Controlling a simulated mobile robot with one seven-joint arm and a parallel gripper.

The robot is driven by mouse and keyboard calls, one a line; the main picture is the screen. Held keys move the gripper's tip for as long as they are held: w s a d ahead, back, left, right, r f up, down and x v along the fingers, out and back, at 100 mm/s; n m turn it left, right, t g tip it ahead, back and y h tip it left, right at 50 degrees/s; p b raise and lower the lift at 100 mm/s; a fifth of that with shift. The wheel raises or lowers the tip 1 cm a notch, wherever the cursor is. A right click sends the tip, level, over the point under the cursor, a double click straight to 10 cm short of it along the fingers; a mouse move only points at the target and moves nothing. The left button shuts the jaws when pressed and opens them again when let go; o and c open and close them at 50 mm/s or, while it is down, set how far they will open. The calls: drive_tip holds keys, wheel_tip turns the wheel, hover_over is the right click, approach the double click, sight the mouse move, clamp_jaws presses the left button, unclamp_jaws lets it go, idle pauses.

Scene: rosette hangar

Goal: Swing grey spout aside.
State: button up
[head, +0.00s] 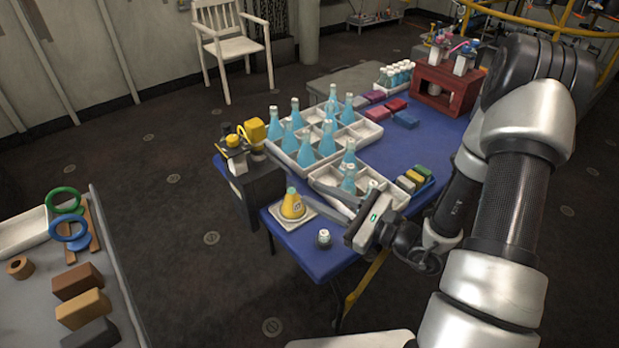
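I cannot clearly make out a grey spout in the head view. A dark box-like stand (258,182) at the table's left corner carries yellow and black fittings (235,142), and a spout there is too small to tell. My gripper (318,193) is over the front left of the blue table, right of this stand. Its two grey fingers look spread apart with nothing seen between them. They are close to a yellow cone-shaped bottle (292,206) on a white square tray (277,211); I cannot tell whether they touch it.
White divided crates (277,152) hold several blue bottles on the blue table (430,147). A small white-capped jar (323,238) stands near the front edge. A dark red rack (446,88) is at the back. A grey table (38,298) is at left, with dark floor between.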

sight(286, 170)
drive_tip(key=w+a+m, duration=0.1)
drive_tip(key=w+a, duration=0.2)
drive_tip(key=w, duration=0.1)
drive_tip(key=w+a+t+h+b, duration=0.1)
drive_tip(key=w+a, duration=0.2)
drive_tip(key=w, duration=0.1)
drive_tip(key=w+a+f+m+t+h, duration=0.1)
drive_tip(key=w+a, duration=0.2)
drive_tip(key=w, duration=0.2)
drive_tip(key=shift+m+b, duration=0.3)
drive_tip(key=shift+d, duration=0.1)
clamp_jaws()
idle(1.1)
